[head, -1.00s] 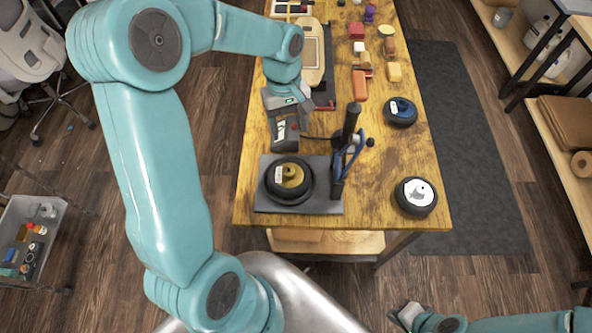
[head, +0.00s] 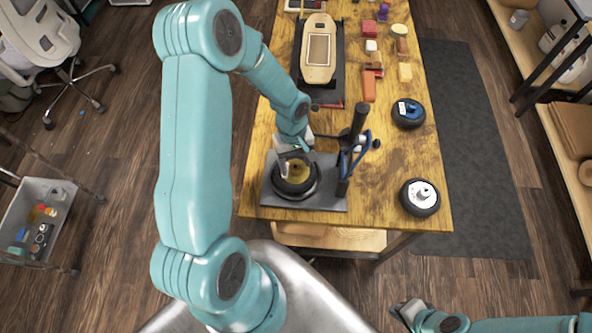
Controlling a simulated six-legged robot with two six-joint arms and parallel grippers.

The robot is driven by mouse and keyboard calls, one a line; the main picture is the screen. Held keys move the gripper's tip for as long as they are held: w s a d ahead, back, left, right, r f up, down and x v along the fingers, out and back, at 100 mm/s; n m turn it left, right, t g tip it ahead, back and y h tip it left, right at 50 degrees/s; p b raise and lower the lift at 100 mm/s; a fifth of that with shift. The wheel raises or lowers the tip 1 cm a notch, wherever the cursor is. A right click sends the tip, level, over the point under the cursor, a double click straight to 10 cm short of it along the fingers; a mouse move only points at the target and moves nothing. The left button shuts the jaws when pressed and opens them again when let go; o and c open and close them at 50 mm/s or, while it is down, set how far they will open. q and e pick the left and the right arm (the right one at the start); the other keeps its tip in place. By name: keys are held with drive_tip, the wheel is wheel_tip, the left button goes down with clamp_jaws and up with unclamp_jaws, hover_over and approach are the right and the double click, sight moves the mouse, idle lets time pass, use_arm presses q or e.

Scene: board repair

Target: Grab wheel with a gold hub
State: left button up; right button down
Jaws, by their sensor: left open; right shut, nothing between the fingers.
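The wheel with a gold hub (head: 296,173) is a dark wheel lying flat on the grey base of a press-like stand (head: 325,196) on the wooden table. My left gripper (head: 292,160) is open, pointing down at the wheel, with its fingers over or beside the hub. I cannot tell whether the fingers touch it. The gripper partly hides the far side of the wheel. My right gripper (head: 408,310) is shut and empty, low in the picture, away from the table.
The stand's black post and blue lever (head: 354,150) rise just right of the wheel. A white-hub wheel (head: 419,197) and a blue-hub wheel (head: 408,113) lie on the right side. A skateboard deck (head: 319,48) and small blocks (head: 369,86) lie farther back.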

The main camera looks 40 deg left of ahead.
use_arm(q)
drive_tip(key=shift+s+f, duration=0.15)
drive_tip(key=shift+f, duration=0.4)
drive_tip(key=shift+d, duration=0.1)
drive_tip(key=shift+c, duration=0.3)
clamp_jaws()
drive_tip(key=shift+r, duration=0.15)
